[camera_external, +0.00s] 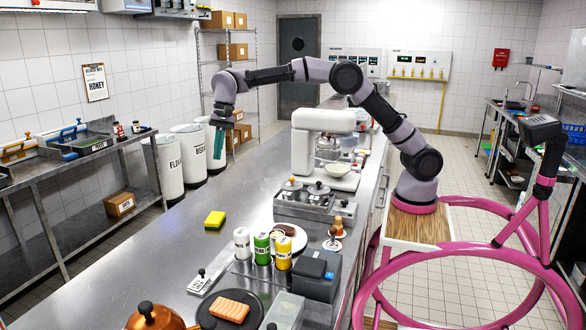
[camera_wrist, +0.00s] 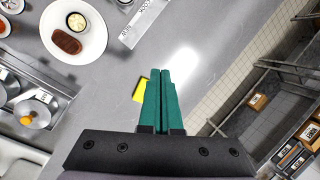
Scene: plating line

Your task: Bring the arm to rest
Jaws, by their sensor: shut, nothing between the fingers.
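My gripper (camera_external: 219,144) hangs at the end of my raised arm in the external view, its teal fingers pointing down near the left edge of the steel counter (camera_external: 190,255). In the wrist view my gripper (camera_wrist: 160,82) shows both teal fingers pressed together, with nothing between them. A yellow sponge (camera_external: 214,220) lies on the counter below and nearer the camera, apart from the fingers. The sponge also shows in the wrist view (camera_wrist: 139,90), partly hidden behind the fingers.
A white stand mixer (camera_external: 303,152) stands right of my gripper. Lidded pots (camera_external: 318,192), several bottles (camera_external: 262,245) and a dark plate with salmon (camera_external: 207,310) crowd the counter's right and near parts. White bins (camera_external: 190,155) stand left on the floor. The counter around the sponge is clear.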

